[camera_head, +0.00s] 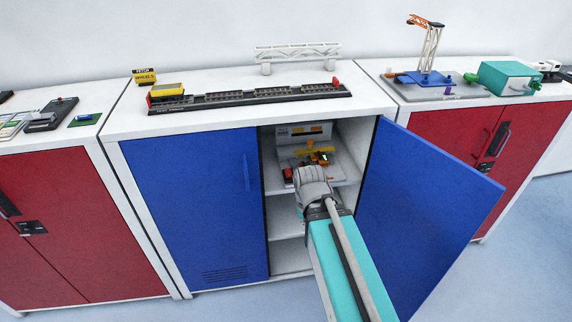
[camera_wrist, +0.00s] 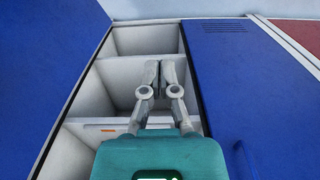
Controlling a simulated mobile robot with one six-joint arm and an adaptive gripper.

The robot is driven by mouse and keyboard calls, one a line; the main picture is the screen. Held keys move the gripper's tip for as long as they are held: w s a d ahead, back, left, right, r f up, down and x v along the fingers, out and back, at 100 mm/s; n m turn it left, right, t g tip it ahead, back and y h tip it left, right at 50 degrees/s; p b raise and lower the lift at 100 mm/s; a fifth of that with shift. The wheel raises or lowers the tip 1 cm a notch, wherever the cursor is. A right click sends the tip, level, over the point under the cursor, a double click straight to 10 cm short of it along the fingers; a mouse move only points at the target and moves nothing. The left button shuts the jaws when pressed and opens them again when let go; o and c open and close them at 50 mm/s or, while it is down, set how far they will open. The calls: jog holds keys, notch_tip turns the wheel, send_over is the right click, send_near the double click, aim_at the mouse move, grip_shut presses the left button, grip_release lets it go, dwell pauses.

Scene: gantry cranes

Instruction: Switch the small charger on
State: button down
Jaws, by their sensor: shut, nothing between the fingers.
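I cannot single out the small charger for certain. On the upper shelf of the open blue cabinet, a grey panelled unit (camera_head: 303,133) stands at the back in the head view. In front of it is a small yellow and orange device (camera_head: 318,157) on a grey base, partly hidden by my arm. My gripper (camera_wrist: 159,66) shows in the wrist view, shut and empty, with its fingertips close together in front of the cabinet's shelf openings. In the head view my wrist hides the fingers. A shelf edge with a small orange mark (camera_wrist: 108,129) lies beside the gripper.
The open blue door (camera_head: 425,220) stands to the right of my arm, and the closed blue door (camera_head: 195,210) to its left. A yellow and black rail model (camera_head: 250,97) lies on top. Red cabinets (camera_head: 70,220) flank both sides.

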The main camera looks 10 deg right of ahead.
jog(key=shift+w, duration=0.2)
jog(key=shift+w, duration=0.1)
jog(key=w+r+t, duration=0.3)
jog(key=w+t, duration=0.2)
jog(key=w, duration=0.5)
jog(key=w+r+t, duration=0.4)
jog(key=w+t, duration=0.1)
jog(key=w, duration=0.5)
jog(key=shift+w+d+t, duration=0.3)
jog(key=shift+w, duration=0.1)
jog(key=shift+w+f+b, duration=0.1)
jog(key=shift+f+b, duration=0.1)
jog(key=shift+b, duration=0.2)
jog(key=b, duration=0.6)
send_over(289, 172)
jog(key=f, duration=0.6)
jog(key=shift+s+a, duration=0.1)
jog(key=shift+s, duration=0.15)
jog(key=shift+w+f+b, duration=0.2)
jog(key=shift+f+b, duration=1.65)
